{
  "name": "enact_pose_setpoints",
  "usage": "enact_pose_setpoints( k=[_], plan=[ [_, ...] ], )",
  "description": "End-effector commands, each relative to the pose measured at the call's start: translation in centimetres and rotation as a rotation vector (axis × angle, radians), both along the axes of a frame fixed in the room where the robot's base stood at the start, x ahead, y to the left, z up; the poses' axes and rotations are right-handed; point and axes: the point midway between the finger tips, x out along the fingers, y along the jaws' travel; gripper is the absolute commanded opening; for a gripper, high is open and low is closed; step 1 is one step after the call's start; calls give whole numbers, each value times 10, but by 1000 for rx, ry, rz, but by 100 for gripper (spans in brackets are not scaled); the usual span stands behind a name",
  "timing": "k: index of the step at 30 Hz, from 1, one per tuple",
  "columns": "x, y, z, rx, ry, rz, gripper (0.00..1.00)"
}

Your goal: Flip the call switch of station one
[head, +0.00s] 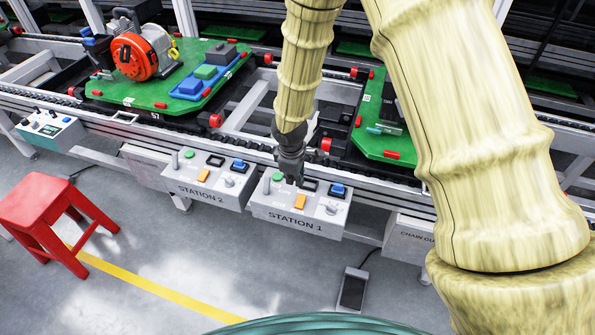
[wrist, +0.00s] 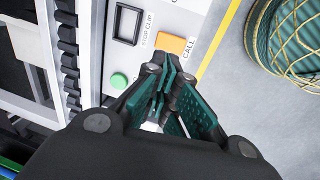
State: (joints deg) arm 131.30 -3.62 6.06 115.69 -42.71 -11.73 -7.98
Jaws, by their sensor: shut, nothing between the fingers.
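The STATION 1 box (head: 283,217) is a pale control box on the conveyor's front side. Its orange switch (head: 300,201) sits on the top face; in the wrist view the orange switch (wrist: 172,44) has the word CALL beside it. Which way it is tipped I cannot tell. My gripper (head: 293,182) points down over the box, just behind the orange switch. In the wrist view my gripper (wrist: 168,72) has its fingers together and empty, with the tips close to the switch's near edge. Whether they touch it I cannot tell.
The box also bears a green button (wrist: 119,81), a black-framed STOP CLIP switch (wrist: 126,24), a blue switch (head: 338,190) and a knob (head: 332,208). The similar STATION 2 box (head: 196,190) stands left. A red stool (head: 42,205) and a foot pedal (head: 352,290) are on the floor.

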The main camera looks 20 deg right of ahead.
Motion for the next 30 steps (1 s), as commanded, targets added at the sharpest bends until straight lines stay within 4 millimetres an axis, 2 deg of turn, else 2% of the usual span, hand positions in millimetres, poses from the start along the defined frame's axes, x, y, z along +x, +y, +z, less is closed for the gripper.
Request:
enact_pose_setpoints(
  k=[9, 16, 22, 30],
  plan=[
    [4, -6, -39, -1, 2, -3, 0],
    [7, -8, -62, -1, 2, -3, 0],
    [8, -10, -75, 0, 2, -5, 0],
    [9, -10, -78, 0, 0, -5, 0]
  ],
)
